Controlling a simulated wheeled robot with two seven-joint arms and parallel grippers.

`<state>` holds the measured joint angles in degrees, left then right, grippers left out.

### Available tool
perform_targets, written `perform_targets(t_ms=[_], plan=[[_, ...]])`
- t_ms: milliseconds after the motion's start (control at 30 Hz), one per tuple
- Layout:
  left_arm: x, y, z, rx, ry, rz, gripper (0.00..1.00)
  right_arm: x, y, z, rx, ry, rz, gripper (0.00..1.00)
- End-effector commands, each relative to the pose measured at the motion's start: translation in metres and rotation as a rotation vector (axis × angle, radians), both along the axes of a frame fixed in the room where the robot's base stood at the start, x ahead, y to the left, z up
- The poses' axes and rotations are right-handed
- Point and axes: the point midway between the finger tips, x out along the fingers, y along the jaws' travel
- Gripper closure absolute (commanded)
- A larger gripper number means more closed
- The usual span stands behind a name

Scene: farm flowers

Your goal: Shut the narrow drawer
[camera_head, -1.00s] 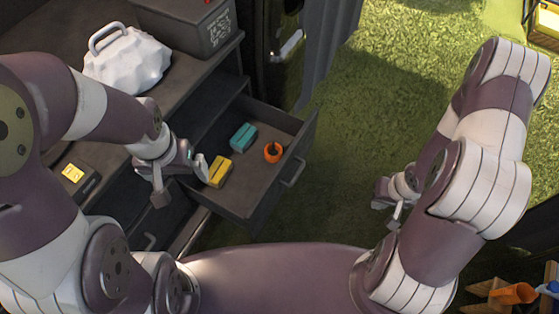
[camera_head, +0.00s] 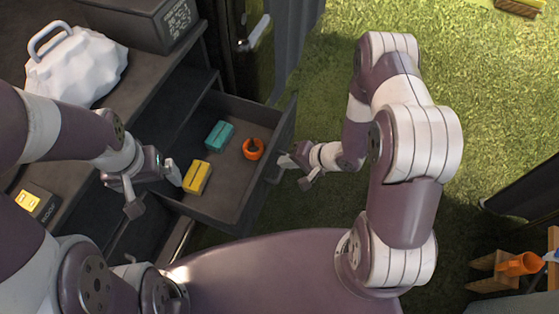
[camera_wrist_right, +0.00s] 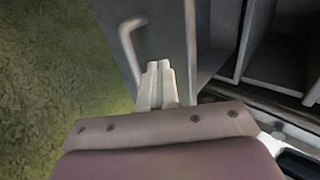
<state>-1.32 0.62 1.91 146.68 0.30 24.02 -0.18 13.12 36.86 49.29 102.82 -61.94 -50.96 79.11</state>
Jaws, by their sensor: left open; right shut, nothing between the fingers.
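The narrow drawer (camera_head: 222,208) is pulled out of the dark cabinet in the head view. It holds a teal block (camera_head: 219,136), a yellow block (camera_head: 196,177) and an orange ring-shaped item (camera_head: 253,149). My right gripper (camera_head: 287,163) is shut and empty, close to the outside of the drawer's front panel (camera_head: 285,135). In the right wrist view the shut fingers (camera_wrist_right: 158,72) are near the panel and its handle (camera_wrist_right: 128,40); I cannot tell whether they touch. My left gripper (camera_head: 155,190) is open beside the drawer's left side.
A white lumpy bag-like object (camera_head: 78,68) and a dark box (camera_head: 150,18) stand on the cabinet top. A yellow-labelled item (camera_head: 30,202) lies on the left. Grass (camera_head: 300,100) lies beyond the drawer front. A wooden rack with an orange item (camera_head: 520,264) stands at lower right.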

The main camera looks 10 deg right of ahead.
Motion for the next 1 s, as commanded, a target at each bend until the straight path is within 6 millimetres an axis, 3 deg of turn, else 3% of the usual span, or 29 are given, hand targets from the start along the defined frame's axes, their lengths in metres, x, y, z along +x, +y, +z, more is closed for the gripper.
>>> perform_targets(t_ms=[200,733,1000], plan=[[0.000,0.000,-0.007,0.000,0.000,0.000,0.00,0.011,0.018,0.000,-0.001,0.001,0.001,1.00],[0.000,0.000,-0.005,0.000,0.000,0.000,0.00,0.015,0.024,0.002,0.000,0.002,0.000,1.00],[0.000,0.000,0.007,0.000,0.000,0.000,0.00,0.038,0.059,0.004,-0.001,0.000,0.006,1.00]])
